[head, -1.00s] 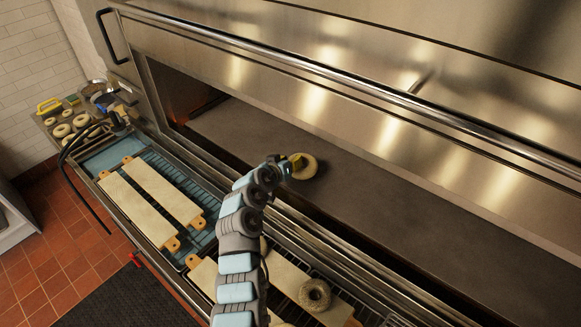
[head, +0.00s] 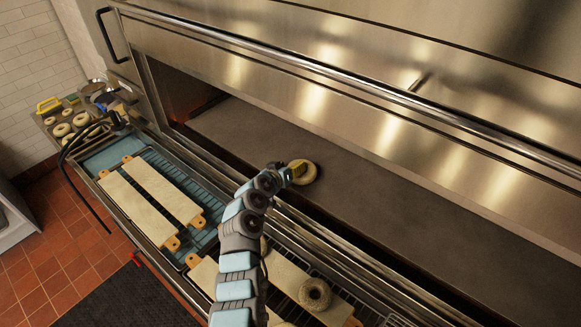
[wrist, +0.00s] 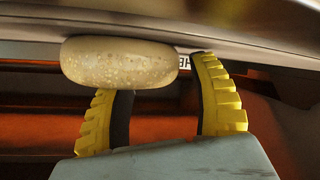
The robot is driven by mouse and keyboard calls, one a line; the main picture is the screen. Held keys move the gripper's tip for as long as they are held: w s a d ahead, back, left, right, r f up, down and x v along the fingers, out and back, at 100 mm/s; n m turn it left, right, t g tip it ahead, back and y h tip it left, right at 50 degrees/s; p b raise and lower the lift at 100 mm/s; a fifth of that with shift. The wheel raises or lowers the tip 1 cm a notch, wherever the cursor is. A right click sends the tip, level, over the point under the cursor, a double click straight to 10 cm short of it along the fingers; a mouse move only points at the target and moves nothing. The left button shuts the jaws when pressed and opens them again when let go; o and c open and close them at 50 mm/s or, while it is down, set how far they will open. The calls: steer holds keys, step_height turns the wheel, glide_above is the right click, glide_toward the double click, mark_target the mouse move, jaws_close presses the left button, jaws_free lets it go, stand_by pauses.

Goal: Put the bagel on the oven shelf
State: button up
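The bagel (head: 304,172) is a pale ring over the grey oven shelf (head: 380,195), close to the shelf's front part, with a dark shadow beside it. In the wrist view the bagel (wrist: 120,62) lies level against the grey surface at the top of the picture. My gripper (head: 299,171) is at the bagel. In the wrist view my gripper (wrist: 160,85) has its yellow fingers apart. The bagel hides the left fingertip. The right finger stands beside the bagel's right end with a narrow gap between them.
The oven's steel front and long handle bar (head: 400,100) run above the opening. Boards (head: 165,190) lie on a rack before it, and another bagel (head: 315,294) sits on a nearer board. More bagels (head: 62,130) are at far left. The shelf to the right is clear.

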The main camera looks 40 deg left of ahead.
steer(key=shift+r, duration=0.1)
stand_by(0.3)
steer(key=shift+v, duration=0.75)
steer(key=shift+b+v, duration=0.35)
steer(key=shift+v, duration=2.7)
steer(key=shift+b+v, duration=0.3)
steer(key=shift+v, duration=1.85)
